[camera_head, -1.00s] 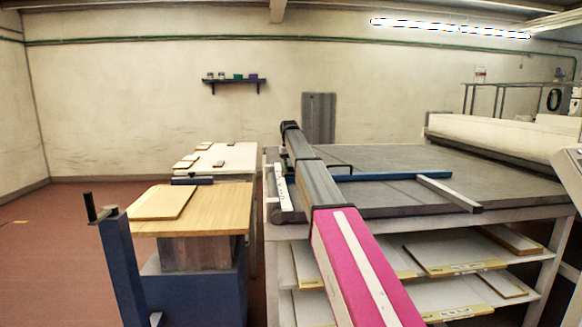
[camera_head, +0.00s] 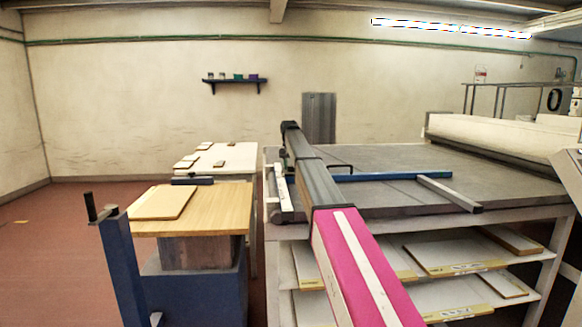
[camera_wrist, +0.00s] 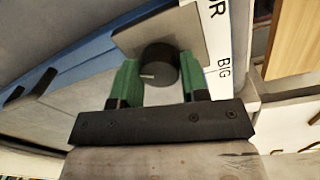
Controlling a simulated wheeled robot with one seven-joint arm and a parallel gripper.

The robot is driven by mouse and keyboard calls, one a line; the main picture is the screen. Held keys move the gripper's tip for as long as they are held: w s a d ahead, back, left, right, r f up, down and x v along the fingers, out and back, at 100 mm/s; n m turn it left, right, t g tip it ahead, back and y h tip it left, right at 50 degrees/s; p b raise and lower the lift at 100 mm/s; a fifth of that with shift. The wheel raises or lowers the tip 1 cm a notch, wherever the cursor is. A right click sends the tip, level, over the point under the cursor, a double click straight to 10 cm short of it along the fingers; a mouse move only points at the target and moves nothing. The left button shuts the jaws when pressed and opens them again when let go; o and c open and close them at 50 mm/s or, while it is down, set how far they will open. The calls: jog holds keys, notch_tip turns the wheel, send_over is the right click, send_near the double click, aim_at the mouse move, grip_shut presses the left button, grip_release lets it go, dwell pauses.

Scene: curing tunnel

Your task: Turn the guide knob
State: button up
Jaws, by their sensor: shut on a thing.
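The guide knob (camera_wrist: 160,63) is a round dark knob with a short pale mark on its face, seen in the wrist view. It sits in front of a grey plate (camera_wrist: 190,35). My gripper (camera_wrist: 157,78) has green fingers, one on each side of the knob, and is shut on it. A white strip with black letters, "BIG" among them (camera_wrist: 220,60), lies beside the plate. In the head view my arm hides the knob and most of my gripper. The blue guide bar (camera_head: 390,177) lies across the grey table.
The grey table (camera_head: 400,158) has lower shelves holding flat boards (camera_head: 455,253). A wooden-topped stand (camera_head: 225,205) with a board is at left, beside a blue post with a crank (camera_head: 115,250). A white table (camera_head: 235,160) with small blocks stands behind it. Red floor at far left is open.

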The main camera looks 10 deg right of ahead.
jog(key=o, duration=0.9)
jog(key=shift+r, duration=0.1)
jog(key=r, duration=1)
jog(key=shift+a+r, duration=0.3)
jog(key=shift+r, duration=0.05)
